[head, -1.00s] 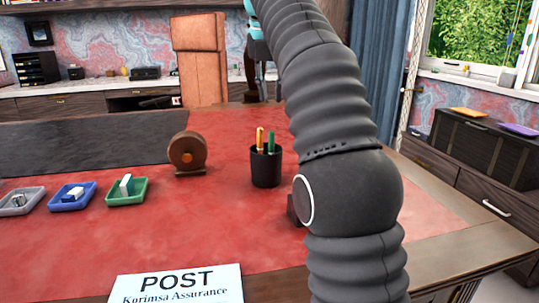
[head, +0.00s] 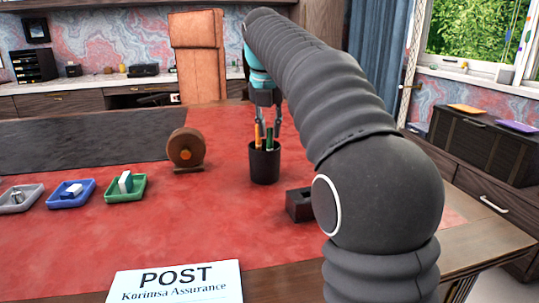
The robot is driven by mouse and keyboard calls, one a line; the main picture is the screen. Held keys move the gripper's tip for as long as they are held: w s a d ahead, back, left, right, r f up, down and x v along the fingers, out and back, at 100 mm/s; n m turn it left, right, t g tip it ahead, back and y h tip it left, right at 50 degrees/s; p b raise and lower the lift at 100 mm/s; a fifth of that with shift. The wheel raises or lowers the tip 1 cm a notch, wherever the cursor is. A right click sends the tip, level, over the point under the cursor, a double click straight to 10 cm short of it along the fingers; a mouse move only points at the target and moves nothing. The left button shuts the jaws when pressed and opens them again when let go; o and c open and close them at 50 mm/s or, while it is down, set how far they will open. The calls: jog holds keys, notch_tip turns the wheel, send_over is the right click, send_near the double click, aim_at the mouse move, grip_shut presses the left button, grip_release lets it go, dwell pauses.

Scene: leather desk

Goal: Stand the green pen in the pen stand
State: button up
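The green pen (head: 270,138) stands in the black pen stand (head: 264,168), its upper part showing above the rim. An orange pen (head: 258,135) stands to its left in the same stand. My gripper (head: 268,122) points down at the top of the stand. Its two fingers are apart, with the pens' tops at their level in the picture. I see no pen gripped between the fingers. How far the fingertips are from the pens in depth is hard to tell. The lower parts of the pens are hidden inside the stand.
A brown wooden tape-dispenser-like object (head: 186,148) stands left of the pen stand. A dark block (head: 299,205) lies to the right, partly behind my arm. Green (head: 112,196), blue (head: 56,205) and grey trays sit at left. A POST paper (head: 175,284) lies in front.

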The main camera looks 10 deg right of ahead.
jog(key=shift+x, duration=1.25)
grip_shut()
jog(key=shift+r, duration=0.1)
